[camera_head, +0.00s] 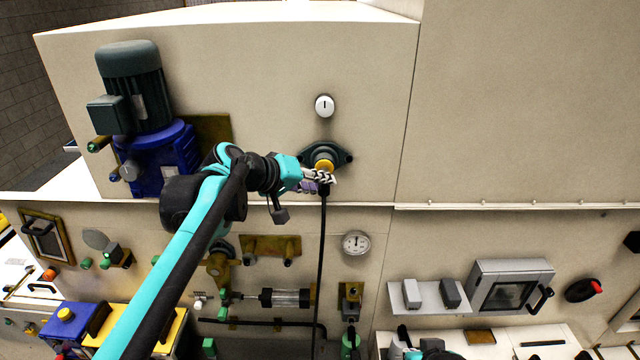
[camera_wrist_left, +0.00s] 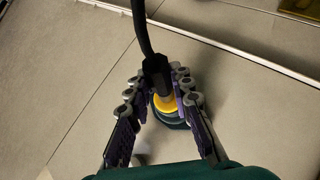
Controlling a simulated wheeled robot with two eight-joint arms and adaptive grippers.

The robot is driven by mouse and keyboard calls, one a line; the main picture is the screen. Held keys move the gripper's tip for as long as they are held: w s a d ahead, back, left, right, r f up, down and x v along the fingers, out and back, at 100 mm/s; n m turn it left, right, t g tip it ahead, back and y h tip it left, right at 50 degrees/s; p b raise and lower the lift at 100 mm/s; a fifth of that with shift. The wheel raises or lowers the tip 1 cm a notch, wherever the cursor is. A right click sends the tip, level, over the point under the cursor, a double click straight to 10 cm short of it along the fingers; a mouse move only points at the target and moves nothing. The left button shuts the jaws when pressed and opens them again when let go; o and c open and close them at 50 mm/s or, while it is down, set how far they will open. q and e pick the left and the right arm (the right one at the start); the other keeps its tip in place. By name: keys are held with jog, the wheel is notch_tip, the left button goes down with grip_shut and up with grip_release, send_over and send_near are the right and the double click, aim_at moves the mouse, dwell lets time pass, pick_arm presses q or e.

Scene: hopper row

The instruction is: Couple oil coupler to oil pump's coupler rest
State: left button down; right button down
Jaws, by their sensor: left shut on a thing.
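My left gripper (camera_head: 322,180) is shut on the black oil coupler (camera_wrist_left: 156,70), with its fingers on both sides. A black hose (camera_head: 321,265) hangs down from the coupler. The coupler's end is at a yellow ring (camera_head: 324,165) in front of a dark green flange (camera_head: 342,156) on the upper cream panel. In the left wrist view the yellow ring (camera_wrist_left: 164,103) and flange (camera_wrist_left: 172,119) line up with the coupler. I cannot tell whether the coupler is seated there. The oil pump appears to be the blue unit (camera_head: 172,152) with the dark green motor (camera_head: 131,75) at left.
Below the panel's ledge are a round gauge (camera_head: 355,243), a clear cylinder (camera_head: 286,298) and several fittings. A small shelf (camera_head: 429,300) and a grey box (camera_head: 509,287) are at lower right. The upper right panel is bare.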

aim_at(325, 192)
pick_arm(q)
jog(key=shift+s, duration=0.15)
jog(key=shift+s, duration=1)
jog(key=shift+s, duration=0.4)
jog(key=shift+s, duration=0.7)
jog(key=shift+w, duration=0.15)
dwell(0.4)
jog(key=c, duration=1.9)
grip_release()
jog(key=shift+c, duration=0.2)
grip_shut()
